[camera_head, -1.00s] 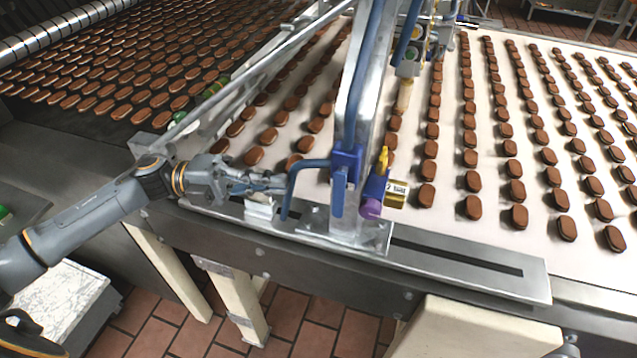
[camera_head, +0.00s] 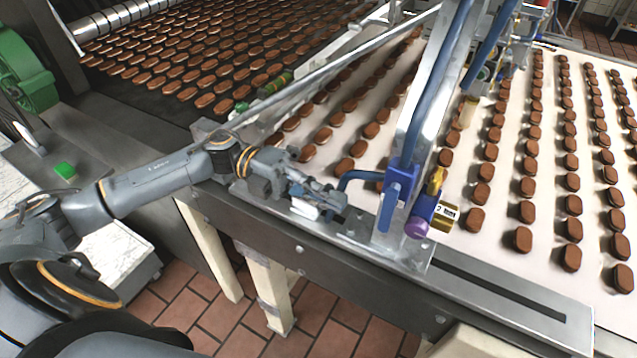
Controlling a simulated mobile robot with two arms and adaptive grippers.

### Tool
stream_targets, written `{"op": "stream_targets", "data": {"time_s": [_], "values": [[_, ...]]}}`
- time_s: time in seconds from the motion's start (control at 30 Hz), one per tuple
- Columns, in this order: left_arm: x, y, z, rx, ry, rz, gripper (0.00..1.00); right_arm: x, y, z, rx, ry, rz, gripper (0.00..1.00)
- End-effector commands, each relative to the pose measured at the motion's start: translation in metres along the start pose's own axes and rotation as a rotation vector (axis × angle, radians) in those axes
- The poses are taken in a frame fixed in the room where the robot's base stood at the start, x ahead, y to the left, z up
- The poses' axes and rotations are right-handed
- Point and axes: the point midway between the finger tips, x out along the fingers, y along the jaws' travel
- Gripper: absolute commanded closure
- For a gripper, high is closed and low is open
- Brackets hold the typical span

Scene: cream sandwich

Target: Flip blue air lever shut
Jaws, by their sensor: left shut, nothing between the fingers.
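A blue lever-like handle (camera_head: 389,207) hangs down along the metal post, from a dark blue bracket (camera_head: 404,172) on it. A bent blue pipe (camera_head: 358,175) runs left from the bracket; its lower end is hidden behind my gripper. Right of the post is a blue valve body (camera_head: 424,207) with a yellow lever (camera_head: 436,181), a purple end (camera_head: 416,229) and a brass fitting (camera_head: 446,218). I cannot tell which blue part is the air lever. My left gripper (camera_head: 338,203) is shut and empty, left of the post, close to the pipe; contact is unclear. My right gripper is out of view.
Rows of brown biscuits lie on the white belt (camera_head: 500,235) behind and right of the post. The metal post (camera_head: 412,130) and a slanted bar (camera_head: 335,65) stand over it. A white block (camera_head: 306,209) sits under my gripper. A green machine part (camera_head: 24,70) is at the left.

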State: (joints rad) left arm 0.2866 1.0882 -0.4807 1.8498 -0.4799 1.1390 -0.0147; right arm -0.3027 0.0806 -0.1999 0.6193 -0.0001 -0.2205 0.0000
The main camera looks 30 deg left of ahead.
Motion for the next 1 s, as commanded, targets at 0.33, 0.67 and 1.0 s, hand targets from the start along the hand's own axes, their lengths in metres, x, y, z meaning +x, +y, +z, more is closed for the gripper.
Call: {"op": "stream_targets", "data": {"time_s": [0.33, 0.67, 1.0], "values": [[0.05, -0.003, 0.001, 0.001, -0.001, -0.002, 1.0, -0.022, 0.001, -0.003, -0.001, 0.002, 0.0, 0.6], [0.054, 0.0, 0.0, 0.001, -0.001, 0.0, 1.0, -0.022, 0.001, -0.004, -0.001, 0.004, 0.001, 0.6], [0.055, 0.001, 0.0, 0.001, -0.001, 0.0, 1.0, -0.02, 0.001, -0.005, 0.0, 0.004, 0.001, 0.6]]}}
